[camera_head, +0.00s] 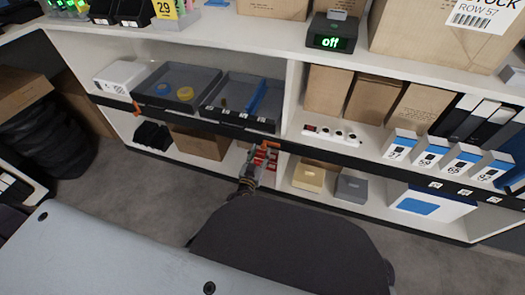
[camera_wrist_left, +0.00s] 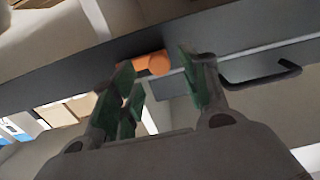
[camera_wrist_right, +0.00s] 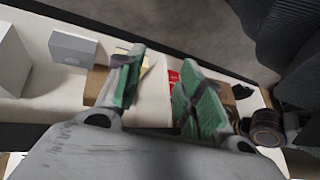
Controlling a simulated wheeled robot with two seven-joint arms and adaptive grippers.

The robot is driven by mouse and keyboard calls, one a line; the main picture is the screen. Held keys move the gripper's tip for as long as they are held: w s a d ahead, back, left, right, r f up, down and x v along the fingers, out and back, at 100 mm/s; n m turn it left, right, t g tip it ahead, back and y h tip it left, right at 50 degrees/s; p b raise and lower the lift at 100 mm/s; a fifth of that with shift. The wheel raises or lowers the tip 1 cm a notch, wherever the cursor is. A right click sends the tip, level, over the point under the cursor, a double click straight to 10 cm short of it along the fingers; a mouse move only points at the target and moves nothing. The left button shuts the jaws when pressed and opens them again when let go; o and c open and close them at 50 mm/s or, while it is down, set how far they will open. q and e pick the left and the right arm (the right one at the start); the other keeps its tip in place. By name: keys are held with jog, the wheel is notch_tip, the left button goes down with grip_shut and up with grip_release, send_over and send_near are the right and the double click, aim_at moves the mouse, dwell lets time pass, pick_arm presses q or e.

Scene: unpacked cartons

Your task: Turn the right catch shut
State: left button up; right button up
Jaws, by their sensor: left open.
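The right catch (camera_head: 270,145) is a small orange handle on the dark front rail, near the middle of the shelf unit, lying roughly along the rail. It also shows in the left wrist view (camera_wrist_left: 153,64) as an orange knob between the fingertips. My left gripper (camera_head: 257,163) is just below it in the head view, open, with one finger on each side of the catch in the left wrist view (camera_wrist_left: 157,67). Contact cannot be told. My right gripper (camera_wrist_right: 163,72) is open and empty in the right wrist view; I cannot make it out in the head view.
Another orange catch (camera_head: 137,107) is at the left of the rail. Dark bins (camera_head: 183,73) stand above the rail. A power strip (camera_head: 330,134) and numbered boxes (camera_head: 430,151) stand to the right. Grey (camera_head: 351,187) and red boxes (camera_head: 272,159) are on the lower shelf.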

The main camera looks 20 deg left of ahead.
aim_at(270, 146)
pick_arm(q)
jog(key=shift+w+b, duration=0.3)
jog(key=shift+w, duration=1.15)
pick_arm(e)
jog(key=shift+a+f, duration=0.2)
jog(key=shift+f, duration=0.85)
pick_arm(q)
grip_shut()
